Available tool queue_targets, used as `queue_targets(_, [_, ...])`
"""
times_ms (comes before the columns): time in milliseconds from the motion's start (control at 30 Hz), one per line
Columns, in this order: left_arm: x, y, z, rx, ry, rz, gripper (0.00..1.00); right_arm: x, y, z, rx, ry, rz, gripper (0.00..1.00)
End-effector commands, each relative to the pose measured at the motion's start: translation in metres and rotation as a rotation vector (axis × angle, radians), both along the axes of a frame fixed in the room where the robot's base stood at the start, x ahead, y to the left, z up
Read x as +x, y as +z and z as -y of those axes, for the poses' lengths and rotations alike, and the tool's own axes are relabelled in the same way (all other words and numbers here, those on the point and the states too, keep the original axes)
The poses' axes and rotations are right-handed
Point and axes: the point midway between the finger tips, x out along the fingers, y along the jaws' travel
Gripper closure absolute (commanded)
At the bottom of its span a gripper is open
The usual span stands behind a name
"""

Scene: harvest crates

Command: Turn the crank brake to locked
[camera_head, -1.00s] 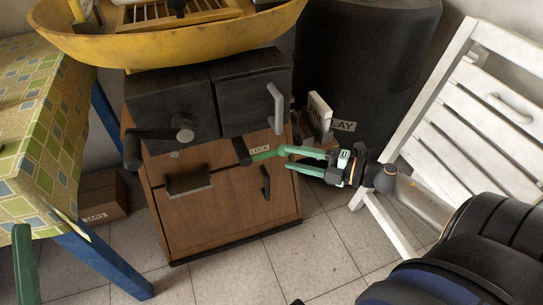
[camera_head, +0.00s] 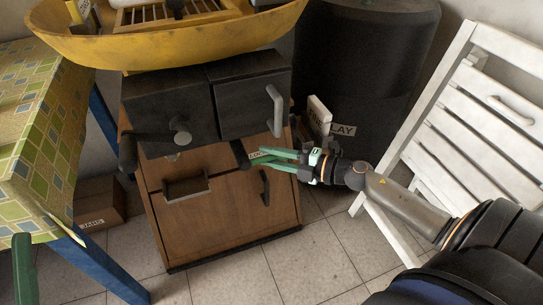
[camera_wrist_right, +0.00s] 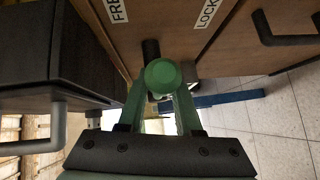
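The crank brake has a dark arm with a round green grip (camera_wrist_right: 163,75) seen end-on in the right wrist view. It projects from the front of the brown wooden cabinet (camera_head: 232,213). A FREE label (camera_wrist_right: 116,9) and a LOCK label (camera_wrist_right: 207,14) are on the cabinet face, either side of the dark arm in that view. My right gripper (camera_head: 272,156) is at the crank, its green fingers on both sides of the grip with no clear gap. The fingers partly hide the crank and LOCK label in the head view.
Dark drawer boxes (camera_head: 170,113) with projecting handles sit above the crank, under a yellow boat-shaped tray (camera_head: 170,48). A black barrel (camera_head: 375,60) and a white slatted chair (camera_head: 470,115) stand to the right. A patterned table (camera_head: 45,130) is at left. Floor in front is clear.

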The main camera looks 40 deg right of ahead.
Motion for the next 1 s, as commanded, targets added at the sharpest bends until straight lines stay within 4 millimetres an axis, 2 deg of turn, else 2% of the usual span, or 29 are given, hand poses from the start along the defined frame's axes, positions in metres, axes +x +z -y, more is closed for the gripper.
queue_targets(33, [0.0000, 0.0000, 0.0001, 0.001, -0.001, 0.000, 0.50, -0.0001, -0.0001, 0.0000, 0.000, 0.000, 0.000, 0.74])
queue_targets(267, [-0.0001, -0.0001, 0.0002, 0.002, -0.001, 0.001, 0.50, 0.0000, 0.0001, 0.0003, 0.000, -0.001, 0.000, 0.99])
queue_targets(1000, [-0.0002, 0.0001, 0.0000, 0.002, -0.001, 0.003, 0.50, 0.0018, 0.0015, 0.0040, -0.003, -0.011, 0.004, 1.00])
